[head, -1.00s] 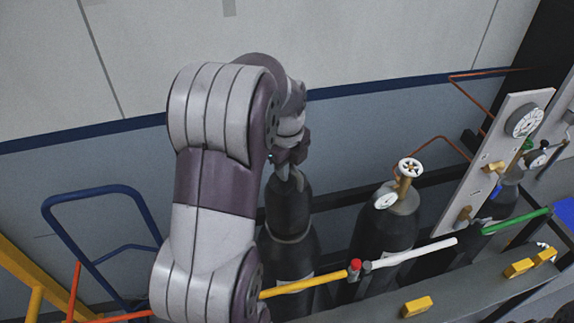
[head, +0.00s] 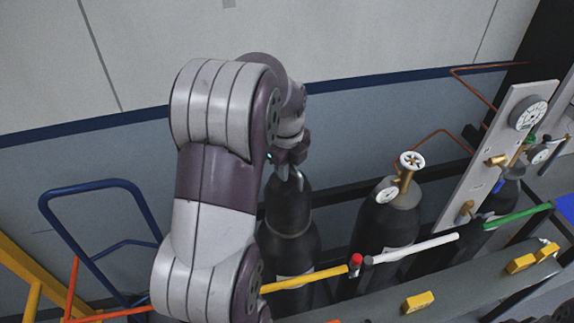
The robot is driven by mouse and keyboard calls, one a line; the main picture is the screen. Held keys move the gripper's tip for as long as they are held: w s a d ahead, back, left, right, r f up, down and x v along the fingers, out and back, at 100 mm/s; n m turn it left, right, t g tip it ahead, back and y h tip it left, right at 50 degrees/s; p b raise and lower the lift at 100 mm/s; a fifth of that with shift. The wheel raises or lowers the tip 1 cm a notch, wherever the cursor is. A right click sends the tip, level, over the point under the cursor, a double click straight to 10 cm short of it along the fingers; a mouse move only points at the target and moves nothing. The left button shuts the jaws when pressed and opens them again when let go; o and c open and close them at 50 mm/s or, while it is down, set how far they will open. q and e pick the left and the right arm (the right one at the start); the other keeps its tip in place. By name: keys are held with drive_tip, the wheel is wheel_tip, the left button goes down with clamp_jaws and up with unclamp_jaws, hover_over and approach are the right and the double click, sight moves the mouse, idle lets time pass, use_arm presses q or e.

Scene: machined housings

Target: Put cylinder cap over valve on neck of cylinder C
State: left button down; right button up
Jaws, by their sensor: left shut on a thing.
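A dark grey cap (head: 288,202) stands upright over the top of the left dark cylinder (head: 290,258), its lower rim at the cylinder's shoulder. Any valve under the cap is hidden. My left gripper (head: 288,172) is above the cap, shut on its narrow top; the fingertips are small and partly behind my arm. I cannot tell whether the cap is fully seated. My right gripper is not in view.
A second dark cylinder (head: 388,232) with a brass valve and white handwheel (head: 411,160) stands to the right. Yellow (head: 305,279) and white (head: 415,247) bars cross in front. A gauge panel (head: 505,140) stands right, and a blue hand-truck frame (head: 95,190) left.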

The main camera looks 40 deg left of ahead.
use_arm(q)
drive_tip(key=c, duration=1)
unclamp_jaws()
drive_tip(key=shift+o, duration=0.2)
drive_tip(key=r, duration=0.1)
drive_tip(key=r+b, duration=0.1)
drive_tip(key=r, duration=0.2)
drive_tip(key=shift+s+d+r+b, duration=0.15)
drive_tip(key=shift+s+r+b, duration=0.1)
drive_tip(key=shift+r+b, duration=0.1)
wheel_tip(320, 180, up, 8)
drive_tip(key=s+p, duration=0.1)
drive_tip(key=p, duration=0.5)
drive_tip(key=shift+d+p, duration=0.35)
drive_tip(key=shift+p, duration=0.05)
drive_tip(key=shift+s, duration=0.1)
